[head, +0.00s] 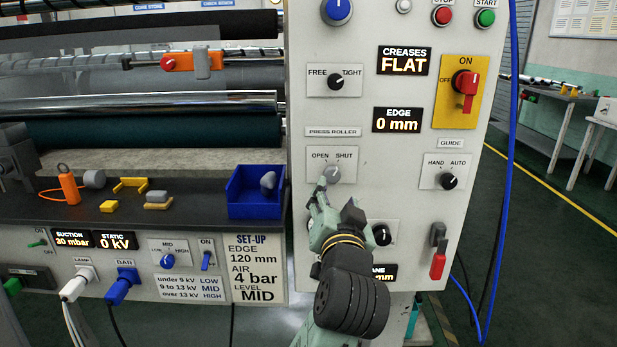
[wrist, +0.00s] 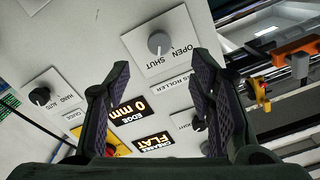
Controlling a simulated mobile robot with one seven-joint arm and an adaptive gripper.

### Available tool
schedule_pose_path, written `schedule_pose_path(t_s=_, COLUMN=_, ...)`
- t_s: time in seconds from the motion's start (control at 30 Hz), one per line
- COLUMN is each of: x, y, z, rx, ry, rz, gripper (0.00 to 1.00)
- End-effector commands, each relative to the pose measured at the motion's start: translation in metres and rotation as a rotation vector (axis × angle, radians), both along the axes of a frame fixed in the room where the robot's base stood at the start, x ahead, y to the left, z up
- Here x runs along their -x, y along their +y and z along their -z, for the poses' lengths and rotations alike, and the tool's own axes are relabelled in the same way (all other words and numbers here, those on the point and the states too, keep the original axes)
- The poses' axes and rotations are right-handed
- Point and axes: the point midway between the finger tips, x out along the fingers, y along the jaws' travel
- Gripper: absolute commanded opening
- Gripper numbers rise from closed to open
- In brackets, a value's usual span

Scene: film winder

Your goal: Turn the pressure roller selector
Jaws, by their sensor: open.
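The pressure roller selector is a grey knob (head: 333,175) on a white plate under the PRESS ROLLER label, marked OPEN and SHUT. In the wrist view the knob (wrist: 159,43) shows upside down, whole and clear of the fingers, with its pointer appearing to face the SHUT mark. My gripper (head: 320,192) is at the lower left of the knob in the head view and hides part of its plate. In the wrist view my gripper (wrist: 158,78) is open and empty, its fingers spread either side of the picture's middle, with the knob beyond the tips.
The FREE/TIGHT knob (head: 336,82) is above, the HAND/AUTO knob (head: 448,181) to the right, and another black knob (head: 382,234) close beside my wrist. A red-handled switch (head: 466,88) sticks out at the upper right. A blue bin (head: 250,205) stands left of the panel.

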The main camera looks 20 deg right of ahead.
Motion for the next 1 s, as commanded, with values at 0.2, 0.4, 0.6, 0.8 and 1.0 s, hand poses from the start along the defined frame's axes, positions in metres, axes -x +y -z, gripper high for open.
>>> schedule_pose_path(t_s=0.2, x=-0.036, y=-0.009, z=-0.002, rx=-0.001, ry=0.002, rz=-0.004, gripper=0.49)
schedule_pose_path(t_s=0.4, x=-0.072, y=-0.019, z=-0.002, rx=0.001, ry=0.002, rz=-0.004, gripper=0.49)
schedule_pose_path(t_s=0.6, x=-0.093, y=-0.026, z=-0.002, rx=0.003, ry=0.001, rz=-0.002, gripper=0.49)
schedule_pose_path(t_s=0.8, x=-0.099, y=-0.027, z=-0.001, rx=0.003, ry=-0.001, rz=-0.001, gripper=0.49)
schedule_pose_path(t_s=1.0, x=-0.098, y=-0.027, z=-0.001, rx=0.003, ry=-0.001, rz=-0.001, gripper=0.47)
